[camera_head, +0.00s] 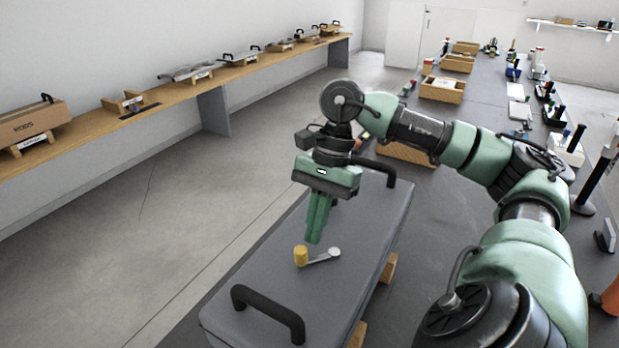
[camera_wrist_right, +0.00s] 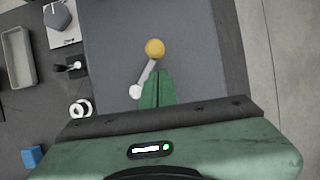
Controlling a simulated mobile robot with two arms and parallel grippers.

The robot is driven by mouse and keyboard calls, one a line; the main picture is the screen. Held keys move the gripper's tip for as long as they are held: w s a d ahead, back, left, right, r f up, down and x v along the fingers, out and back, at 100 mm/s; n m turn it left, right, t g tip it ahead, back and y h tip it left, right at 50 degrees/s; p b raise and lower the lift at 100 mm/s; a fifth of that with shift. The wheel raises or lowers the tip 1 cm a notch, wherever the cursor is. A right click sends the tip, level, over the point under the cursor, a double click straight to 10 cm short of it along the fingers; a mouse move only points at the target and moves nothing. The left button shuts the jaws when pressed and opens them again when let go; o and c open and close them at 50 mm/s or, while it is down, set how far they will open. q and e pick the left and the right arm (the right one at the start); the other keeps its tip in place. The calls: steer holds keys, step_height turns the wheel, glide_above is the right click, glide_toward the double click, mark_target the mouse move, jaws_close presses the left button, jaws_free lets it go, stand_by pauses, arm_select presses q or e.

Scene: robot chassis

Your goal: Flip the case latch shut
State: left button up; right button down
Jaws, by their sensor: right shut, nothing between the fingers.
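The grey case (camera_head: 265,300) lies on wooden supports on the dark workbench, with a black handle at each end of its top. Its latch (camera_head: 318,258) is a light lever with a yellow knob (camera_head: 300,256) at one end and a pale round pivot at the other. The latch also shows in the right wrist view (camera_wrist_right: 149,72), with its yellow knob (camera_wrist_right: 154,48) beyond the fingertips. My right gripper (camera_head: 313,240) points down over the case, shut and empty, its fingertips close to the lever. I cannot tell whether they touch it. My left gripper is not in view.
The black handles (camera_head: 268,314) stand up from the case lid. Wooden boxes (camera_head: 441,90) and small tools line the bench farther back. A long wooden shelf (camera_head: 180,98) with several items runs along the left wall, with open floor between.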

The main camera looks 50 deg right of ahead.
steer(key=p+v, duration=0.1)
steer(key=v, duration=0.6)
steer(key=shift+r, duration=0.4)
steer(key=shift+d, duration=0.15)
stand_by(0.3)
